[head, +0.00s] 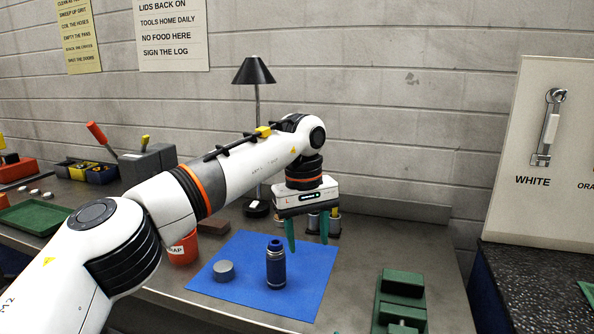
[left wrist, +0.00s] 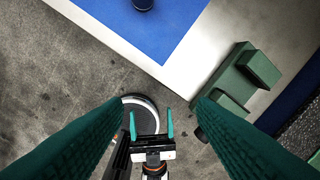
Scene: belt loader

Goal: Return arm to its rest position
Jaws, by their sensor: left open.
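My left arm reaches across from the left in the head view. Its gripper (head: 307,236) points down with its two teal fingers apart and nothing between them. It hangs above the bench, around the back right part of the blue mat (head: 225,262). In the left wrist view its fingers (left wrist: 162,101) frame the picture, spread wide. My right gripper (left wrist: 151,123) shows low in that view, with its small teal fingers apart and empty. It is not in the head view.
A green vise (head: 401,301) sits to the right. A black lamp (head: 254,72) stands behind my arm.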

